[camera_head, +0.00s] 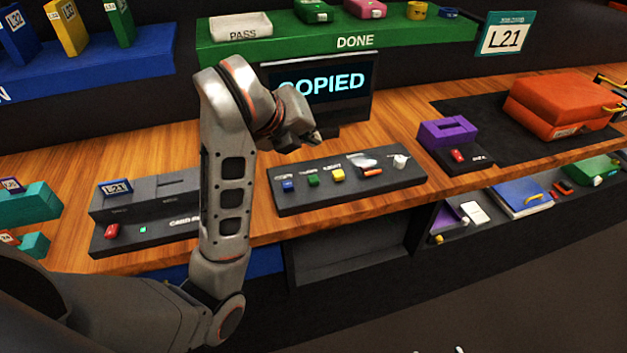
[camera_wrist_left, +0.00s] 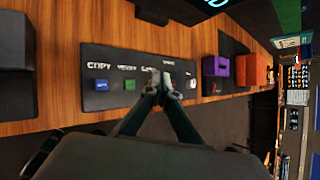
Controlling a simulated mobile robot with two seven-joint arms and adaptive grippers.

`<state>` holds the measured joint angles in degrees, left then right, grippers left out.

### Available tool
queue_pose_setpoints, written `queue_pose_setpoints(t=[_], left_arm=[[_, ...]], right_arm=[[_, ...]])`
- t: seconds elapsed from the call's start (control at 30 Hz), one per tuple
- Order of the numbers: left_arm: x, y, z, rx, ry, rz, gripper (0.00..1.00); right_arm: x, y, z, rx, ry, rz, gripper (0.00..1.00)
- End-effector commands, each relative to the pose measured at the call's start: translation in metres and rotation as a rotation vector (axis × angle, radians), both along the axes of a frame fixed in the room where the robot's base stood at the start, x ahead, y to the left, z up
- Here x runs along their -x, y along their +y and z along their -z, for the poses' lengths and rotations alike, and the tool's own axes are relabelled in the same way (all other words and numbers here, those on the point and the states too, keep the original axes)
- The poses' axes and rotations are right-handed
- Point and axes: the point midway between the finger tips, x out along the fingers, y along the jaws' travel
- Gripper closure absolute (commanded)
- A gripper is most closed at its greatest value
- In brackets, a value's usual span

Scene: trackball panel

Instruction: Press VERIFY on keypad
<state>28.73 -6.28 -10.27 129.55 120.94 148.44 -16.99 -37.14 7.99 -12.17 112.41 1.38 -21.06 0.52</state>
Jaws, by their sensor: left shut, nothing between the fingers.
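The keypad (camera_head: 345,182) is a dark slab on the wooden counter, with blue, green and yellow buttons in a row. In the left wrist view, the keypad (camera_wrist_left: 105,62) shows the label COPY over the blue button (camera_wrist_left: 101,86) and what reads as VERIFY over the green button (camera_wrist_left: 130,85). The green VERIFY button (camera_head: 313,180) stands second from the left in the head view. My left gripper (camera_head: 317,137) is shut and empty, above and behind the keypad. Its fingertips (camera_wrist_left: 159,80) cover the yellow button's place in the wrist view.
A screen (camera_head: 350,85) reading COPIED, partly hidden by my arm, stands behind the keypad. A grey card unit (camera_head: 150,200) sits left, and a purple block (camera_head: 447,131) and orange case (camera_head: 560,105) sit right. Bare wood (camera_head: 400,125) lies behind the keypad.

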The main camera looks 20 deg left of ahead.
Motion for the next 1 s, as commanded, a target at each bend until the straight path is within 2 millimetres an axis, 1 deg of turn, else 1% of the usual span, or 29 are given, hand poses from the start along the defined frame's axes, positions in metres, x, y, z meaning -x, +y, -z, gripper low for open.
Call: queue_pose_setpoints(t=[0.03,0.4,0.53,0.6,0.7,0.9,1.0], left_arm=[[0.0,0.0,0.01,-0.001,0.002,-0.001,1.0],[0.0,0.0,0.054,-0.001,0.005,0.0,1.0],[0.0,0.0,0.068,0.002,0.006,0.0,1.0],[0.0,0.0,0.074,0.001,0.005,0.0,1.0],[0.0,0.0,0.077,0.0,0.003,-0.001,1.0],[0.0,0.0,0.076,-0.001,0.0,-0.001,1.0],[0.0,0.0,0.076,-0.001,0.001,-0.001,1.0]], right_arm=[[0.001,0.0,0.01,0.0,0.004,0.0,0.4],[0.013,0.0,0.061,0.002,0.037,0.0,0.4],[0.018,-0.001,0.075,0.009,0.049,-0.003,0.4],[0.017,-0.002,0.076,0.014,0.048,-0.004,0.4],[0.012,-0.003,0.072,0.019,0.035,-0.004,0.4],[0.004,-0.005,0.063,0.021,0.014,-0.001,0.4],[0.003,-0.005,0.062,0.021,0.012,-0.001,0.4]])
